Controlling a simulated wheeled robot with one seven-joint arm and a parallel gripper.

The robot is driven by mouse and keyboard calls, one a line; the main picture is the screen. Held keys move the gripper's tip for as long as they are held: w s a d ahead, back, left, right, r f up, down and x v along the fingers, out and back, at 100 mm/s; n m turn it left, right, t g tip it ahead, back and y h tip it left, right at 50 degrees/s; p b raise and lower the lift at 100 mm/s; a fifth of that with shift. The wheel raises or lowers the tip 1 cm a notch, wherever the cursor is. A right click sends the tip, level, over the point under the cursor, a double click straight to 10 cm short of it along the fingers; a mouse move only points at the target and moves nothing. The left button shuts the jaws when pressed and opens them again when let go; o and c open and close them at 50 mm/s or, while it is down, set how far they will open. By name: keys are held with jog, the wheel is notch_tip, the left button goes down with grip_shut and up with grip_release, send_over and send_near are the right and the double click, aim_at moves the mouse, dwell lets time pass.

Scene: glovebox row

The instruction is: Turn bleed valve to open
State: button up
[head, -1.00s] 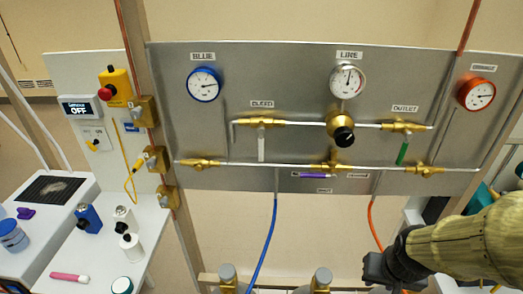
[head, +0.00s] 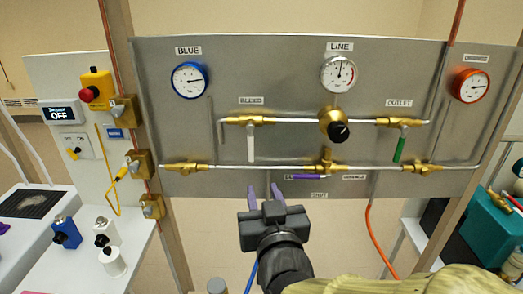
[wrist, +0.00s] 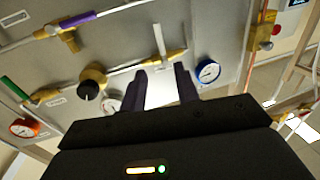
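The bleed valve is a brass body (head: 250,121) on the upper pipe, under the BLEED label (head: 251,100). Its white lever handle (head: 251,149) hangs straight down, across the pipe. My gripper (head: 265,194) is in front of the panel's lower edge, below the white handle and apart from it. Its two fingers are spread with nothing between them. In the wrist view the open fingers (wrist: 162,85) point toward the panel, and the white handle (wrist: 159,40) shows beyond their tips.
A purple-handled valve (head: 306,177) sits on the lower pipe to the right of my gripper. A black regulator knob (head: 339,132), a green outlet handle (head: 399,150) and an orange hose (head: 371,235) are further right. A blue gauge (head: 189,80) is upper left.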

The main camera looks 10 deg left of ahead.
jog(key=shift+w, duration=0.2)
jog(key=p, duration=0.6)
send_near(251, 151)
jog(key=s, duration=0.2)
jog(key=shift+w+d+r+p, duration=0.25)
jog(key=shift+d+p, duration=0.1)
jog(key=shift+p, duration=0.05)
jog(key=p, duration=0.5)
jog(key=shift+w+a, duration=0.2)
jog(key=shift+w, duration=0.15)
jog(key=p+x, duration=0.3)
jog(key=x, duration=0.1)
jog(key=p+x, duration=0.6)
jog(key=x, duration=0.1)
jog(key=shift+w+a+f, duration=0.15)
jog(key=shift+w+f, duration=0.15)
jog(key=shift+w, duration=0.05)
